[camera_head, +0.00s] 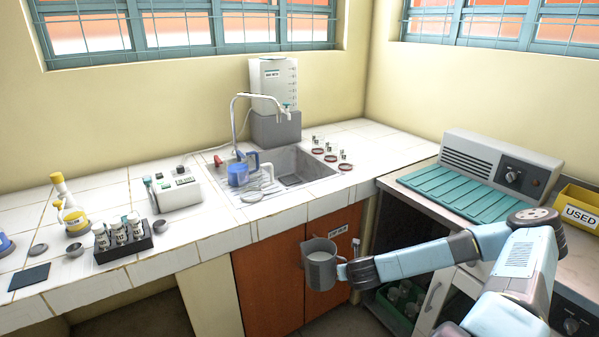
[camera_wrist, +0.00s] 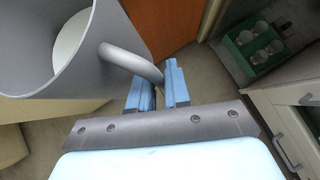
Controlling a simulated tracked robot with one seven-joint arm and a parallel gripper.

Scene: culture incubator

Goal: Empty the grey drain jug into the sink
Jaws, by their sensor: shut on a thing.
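The grey drain jug (camera_head: 319,268) hangs in the air in front of the orange cabinet doors, below the counter's front edge. It is roughly upright. My gripper (camera_head: 347,272) is shut on its handle, on the jug's right side. In the wrist view the jug (camera_wrist: 28,75) fills the upper left, its handle passes between the blue fingers (camera_wrist: 157,88), and whitish contents show inside. The sink (camera_head: 298,166) is set in the white tiled counter, behind the jug and higher than it.
A curved tap (camera_head: 235,120) rises behind the sink, near a white water container (camera_head: 273,85) on a grey block. Small glass items with red rings (camera_head: 331,157) stand right of the sink. A vial rack (camera_head: 122,240) is at left. A green crate (camera_wrist: 256,42) sits low at right.

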